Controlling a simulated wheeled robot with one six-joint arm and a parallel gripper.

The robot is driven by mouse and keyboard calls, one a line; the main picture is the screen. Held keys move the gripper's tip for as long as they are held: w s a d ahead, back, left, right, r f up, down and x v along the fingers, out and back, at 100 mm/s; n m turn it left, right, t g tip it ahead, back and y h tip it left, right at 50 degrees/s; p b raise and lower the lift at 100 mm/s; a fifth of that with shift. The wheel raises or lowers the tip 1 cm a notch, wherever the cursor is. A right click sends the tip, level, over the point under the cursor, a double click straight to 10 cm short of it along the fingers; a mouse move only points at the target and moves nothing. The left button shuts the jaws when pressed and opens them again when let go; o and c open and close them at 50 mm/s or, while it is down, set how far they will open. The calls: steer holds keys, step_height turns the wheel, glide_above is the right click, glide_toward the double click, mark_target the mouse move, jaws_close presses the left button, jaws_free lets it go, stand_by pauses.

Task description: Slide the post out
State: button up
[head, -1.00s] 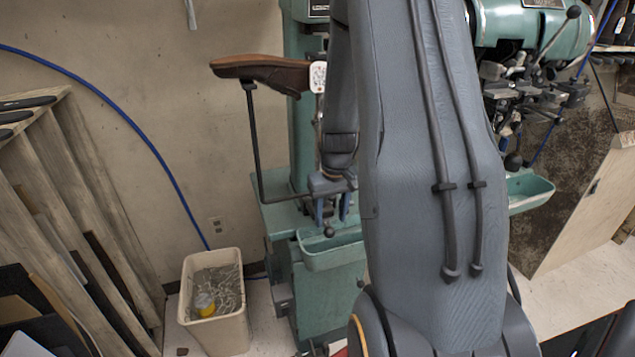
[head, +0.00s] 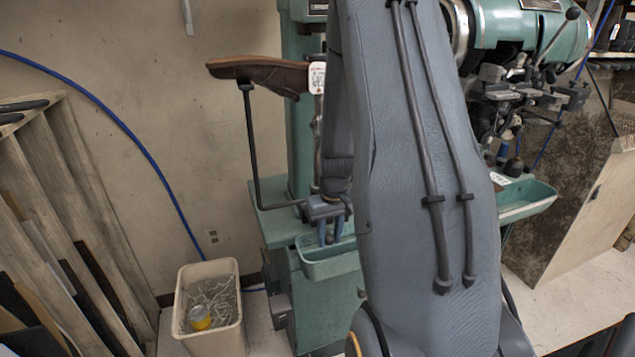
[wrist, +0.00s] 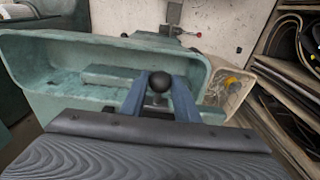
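A bent black post (head: 251,140) stands left of the green machine in the head view. A brown shoe-shaped piece (head: 262,69) rests at its top. Its lower arm runs right to behind my gripper (head: 330,236), so how it joins the machine is hidden. In the wrist view, my gripper (wrist: 160,94) has its two blue fingers on either side of a black ball knob (wrist: 158,81). The fingers appear to touch the knob on both sides. Whether the knob belongs to the post is hidden.
A green trough (head: 330,264) lies just under my gripper; it also shows in the wrist view (wrist: 40,75). My arm hides much of the machine (head: 297,110).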

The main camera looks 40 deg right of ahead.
steer(key=shift+c, duration=1.2)
steer(key=s+a+b, duration=0.1)
steer(key=s+a, duration=0.3)
steer(key=s, duration=1.2)
steer(key=shift+s+b, duration=0.25)
steer(key=shift+b, duration=0.05)
stand_by(0.4)
steer(key=shift+a, duration=0.1)
steer(key=o, duration=1.3)
steer(key=shift+o, duration=0.2)
step_height(320, 180, up, 7)
steer(key=s+p, duration=0.2)
steer(key=p, duration=0.5)
steer(key=shift+a+p, duration=0.25)
steer(key=shift+p, duration=0.15)
